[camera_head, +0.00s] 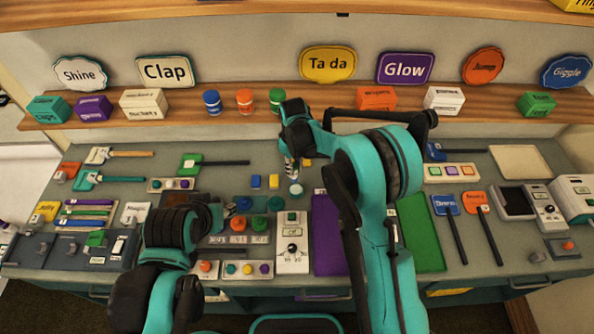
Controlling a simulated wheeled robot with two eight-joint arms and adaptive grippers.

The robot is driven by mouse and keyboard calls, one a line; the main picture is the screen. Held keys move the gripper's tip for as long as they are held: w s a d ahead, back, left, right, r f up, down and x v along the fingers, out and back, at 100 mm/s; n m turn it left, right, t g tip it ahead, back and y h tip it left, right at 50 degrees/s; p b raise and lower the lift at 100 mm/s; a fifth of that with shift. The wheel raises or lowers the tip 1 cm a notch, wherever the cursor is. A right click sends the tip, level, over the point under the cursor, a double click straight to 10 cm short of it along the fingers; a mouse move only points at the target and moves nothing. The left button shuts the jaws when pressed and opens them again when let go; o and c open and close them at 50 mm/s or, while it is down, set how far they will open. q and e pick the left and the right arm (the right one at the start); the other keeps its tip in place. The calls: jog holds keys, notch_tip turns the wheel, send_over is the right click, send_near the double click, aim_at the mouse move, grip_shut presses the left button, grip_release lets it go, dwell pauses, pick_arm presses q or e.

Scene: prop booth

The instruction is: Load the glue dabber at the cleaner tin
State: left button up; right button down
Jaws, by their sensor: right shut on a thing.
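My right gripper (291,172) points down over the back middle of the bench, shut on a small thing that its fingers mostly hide. This fits the glue dabber, but its shape is too small to make out. Just below the fingertips stands a small round pale and teal tin (296,189), likely the cleaner tin; no label is readable. I cannot tell whether the held thing touches it. My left gripper (218,214) is low over the left middle of the bench, dark and partly hidden by its own arm, and its jaws cannot be made out.
A white control box (292,247) and a purple mat (326,236) lie in front. A shelf (200,112) with cans and boxes runs behind.

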aim_at(296, 180)
jog(key=shift+w+d+f, duration=0.2)
jog(key=shift+w+d, duration=0.05)
jog(key=shift+d, duration=0.1)
jog(key=shift+f, duration=0.25)
jog(key=shift+a+f+b, duration=0.1)
jog(key=shift+f+b, duration=0.45)
jog(key=shift+f, duration=0.1)
pick_arm(q)
jog(key=shift+d+f+b, duration=0.15)
jog(key=shift+f+b, duration=0.35)
jog(key=shift+f, duration=0.25)
jog(key=shift+d+f+b, duration=0.15)
jog(key=shift+f+b, duration=0.35)
jog(key=shift+f, duration=0.25)
pick_arm(e)
jog(key=shift+f, duration=2.05)
pick_arm(q)
jog(key=shift+f+b, duration=0.4)
jog(key=shift+b, duration=0.05)
pick_arm(e)
jog(key=shift+f, duration=0.45)
pick_arm(q)
jog(key=shift+s+f, duration=0.1)
jog(key=shift+f, duration=0.15)
pick_arm(e)
jog(key=shift+s+f, duration=0.1)
